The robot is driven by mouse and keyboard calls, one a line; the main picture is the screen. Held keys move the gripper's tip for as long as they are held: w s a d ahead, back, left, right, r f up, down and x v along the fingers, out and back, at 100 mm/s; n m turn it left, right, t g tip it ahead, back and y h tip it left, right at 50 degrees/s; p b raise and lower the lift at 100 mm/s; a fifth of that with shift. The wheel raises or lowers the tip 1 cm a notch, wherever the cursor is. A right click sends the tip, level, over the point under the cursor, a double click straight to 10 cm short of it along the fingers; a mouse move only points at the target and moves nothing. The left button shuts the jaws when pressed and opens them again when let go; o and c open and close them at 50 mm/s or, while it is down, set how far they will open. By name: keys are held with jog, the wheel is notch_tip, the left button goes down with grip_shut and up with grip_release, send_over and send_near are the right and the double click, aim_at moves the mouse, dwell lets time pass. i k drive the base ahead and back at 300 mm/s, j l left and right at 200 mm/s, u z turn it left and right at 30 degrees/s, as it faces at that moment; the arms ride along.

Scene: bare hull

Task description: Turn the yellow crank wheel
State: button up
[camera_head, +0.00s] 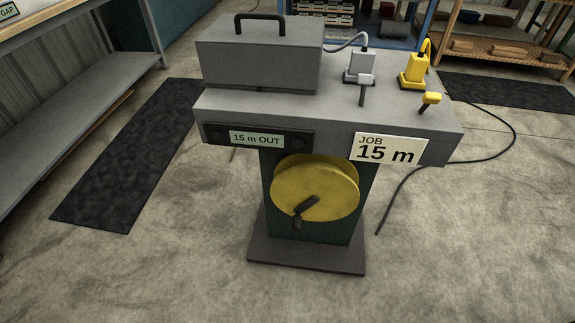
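The yellow crank wheel (330,188) is a round disc on the front of a dark green pedestal (362,205), below a grey machine top (300,107). A dark crank handle (306,207) sticks out from the lower middle of the wheel, pointing toward the front. A small sign (257,139) on the machine front reads "15 m OUT". A white card (386,150) reads "JOB 15 m". My gripper is not in view, and nothing is touching the wheel.
A grey box (259,62) with a black handle, a grey lever unit (360,68) and a yellow one (413,72) stand on top. A black cable (512,140) runs to the floor at right. A grey bench (75,85) stands left. Floor in front is clear.

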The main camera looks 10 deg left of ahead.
aim_at(307, 188)
jog(key=i+l+u, duration=0.1)
jog(key=i+u, duration=0.2)
jog(key=i, duration=0.3)
jog(key=u, duration=1.35)
